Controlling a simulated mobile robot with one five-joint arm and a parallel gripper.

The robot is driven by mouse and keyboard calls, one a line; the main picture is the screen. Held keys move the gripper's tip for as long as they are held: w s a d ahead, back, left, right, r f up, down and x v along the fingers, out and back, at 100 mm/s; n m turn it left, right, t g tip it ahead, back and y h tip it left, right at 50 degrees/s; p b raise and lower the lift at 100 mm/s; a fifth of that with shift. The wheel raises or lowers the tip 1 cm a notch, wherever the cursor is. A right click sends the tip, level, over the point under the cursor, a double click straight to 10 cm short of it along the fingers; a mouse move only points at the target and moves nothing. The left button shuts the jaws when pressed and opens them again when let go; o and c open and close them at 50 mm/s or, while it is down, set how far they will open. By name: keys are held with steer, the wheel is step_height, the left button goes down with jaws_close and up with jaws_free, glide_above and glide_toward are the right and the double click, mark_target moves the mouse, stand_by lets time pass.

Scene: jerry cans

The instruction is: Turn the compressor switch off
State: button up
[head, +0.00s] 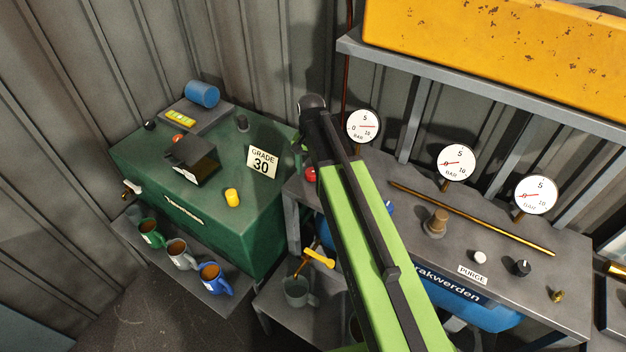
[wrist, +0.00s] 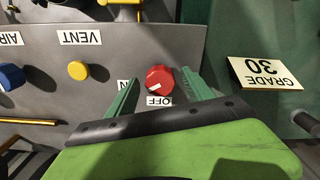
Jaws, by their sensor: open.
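The compressor switch is a round red knob (wrist: 160,80) with a short white mark on its lower left side in the wrist view. An OFF label (wrist: 159,101) lies just below it, and a partly hidden label ending in N (wrist: 122,86) lies to its left. In the head view the knob (head: 310,174) shows beside my arm. My gripper (wrist: 160,77) is open, with one green finger on each side of the knob in the picture. I cannot tell whether either finger touches it. In the head view my gripper (head: 299,149) is mostly hidden by my wrist.
Yellow (wrist: 78,70) and blue (wrist: 11,77) knobs sit left of the switch in the wrist view, with a VENT label (wrist: 81,37). The green cabinet (head: 270,215) with a GRADE 30 sign (head: 262,162) adjoins the bench. Gauges (head: 363,126) stand along its back.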

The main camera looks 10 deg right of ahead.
steer(key=c, duration=1.2)
steer(key=shift+d, duration=0.3)
jaws_close()
steer(key=shift+a, duration=0.25)
steer(key=shift+n, duration=0.4)
steer(key=n, duration=0.4)
steer(key=shift+n, duration=0.3)
steer(key=n, duration=0.6)
steer(key=shift+d, duration=0.1)
steer(key=shift+n, duration=0.4)
